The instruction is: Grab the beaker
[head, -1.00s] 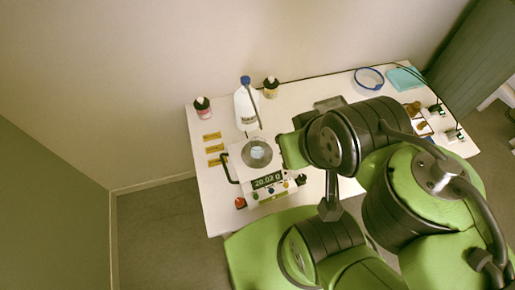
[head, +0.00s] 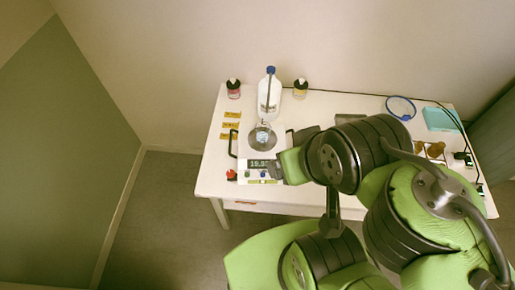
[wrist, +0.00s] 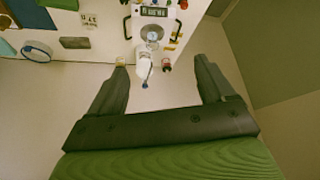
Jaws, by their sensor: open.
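A small clear glass beaker (head: 262,137) with pale bluish contents stands on the round pan of a white balance (head: 247,150). A thin rod-like thing rises behind or out of it. The beaker also shows small in the wrist view (wrist: 152,36), on the balance pan (wrist: 151,31). My gripper (wrist: 160,66) is open and empty in the wrist view, with its two dark fingers wide apart. The beaker lies beyond the fingertips, well apart from them. In the head view my arm covers much of the gripper.
A white bottle with a blue cap (head: 270,96) stands just behind the balance. Two small dark-capped bottles (head: 233,89) (head: 300,89) flank it. Orange labels (head: 231,126) lie left. A blue ring (head: 400,107) and teal cloth (head: 440,119) lie right on the white table (head: 212,180).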

